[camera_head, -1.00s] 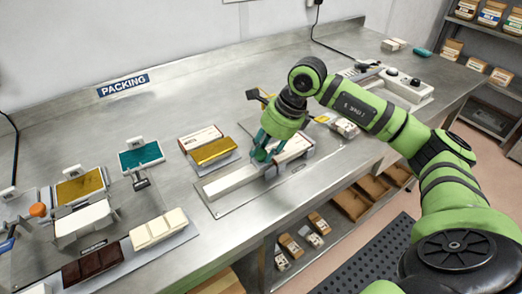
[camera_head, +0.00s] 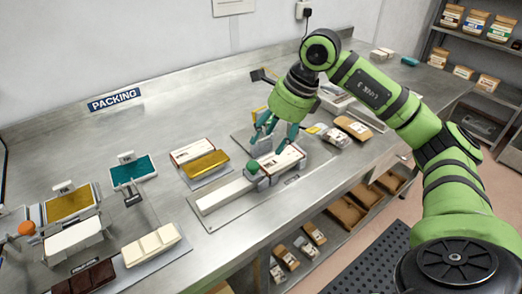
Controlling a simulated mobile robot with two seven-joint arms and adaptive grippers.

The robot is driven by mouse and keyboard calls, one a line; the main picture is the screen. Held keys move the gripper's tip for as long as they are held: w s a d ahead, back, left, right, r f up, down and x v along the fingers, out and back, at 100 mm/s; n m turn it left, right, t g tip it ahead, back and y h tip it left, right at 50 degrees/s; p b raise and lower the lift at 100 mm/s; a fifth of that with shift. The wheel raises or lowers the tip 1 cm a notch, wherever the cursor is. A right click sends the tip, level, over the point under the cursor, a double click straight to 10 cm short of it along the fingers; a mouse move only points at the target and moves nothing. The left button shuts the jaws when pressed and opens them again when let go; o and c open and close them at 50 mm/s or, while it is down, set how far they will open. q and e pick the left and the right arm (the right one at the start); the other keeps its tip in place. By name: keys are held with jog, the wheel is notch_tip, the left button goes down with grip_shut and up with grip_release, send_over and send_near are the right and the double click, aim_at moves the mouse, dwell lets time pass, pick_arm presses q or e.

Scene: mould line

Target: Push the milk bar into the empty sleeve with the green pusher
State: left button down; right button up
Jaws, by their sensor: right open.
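The green pusher (camera_head: 253,168) is a small green knob on the pale, narrow track (camera_head: 226,191) on the bench. It stands at the track's far right end, close against a white and brown sleeve (camera_head: 284,161). Whether they touch I cannot tell. No milk bar can be made out in the track or at the sleeve's mouth; the sleeve's inside is hidden. My right gripper (camera_head: 274,143) is open, with teal fingers pointing down just above and behind the pusher and sleeve, apparently clear of the knob. My left gripper is not in view.
A gold bar (camera_head: 206,164) and a white and brown pack (camera_head: 190,151) lie left of the track. A white bar (camera_head: 151,245) and a dark bar (camera_head: 86,279) lie front left. Wrapped packs (camera_head: 353,127) lie to the right. The front bench edge is close.

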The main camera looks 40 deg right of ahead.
jog(key=v, duration=0.4)
dwell(0.5)
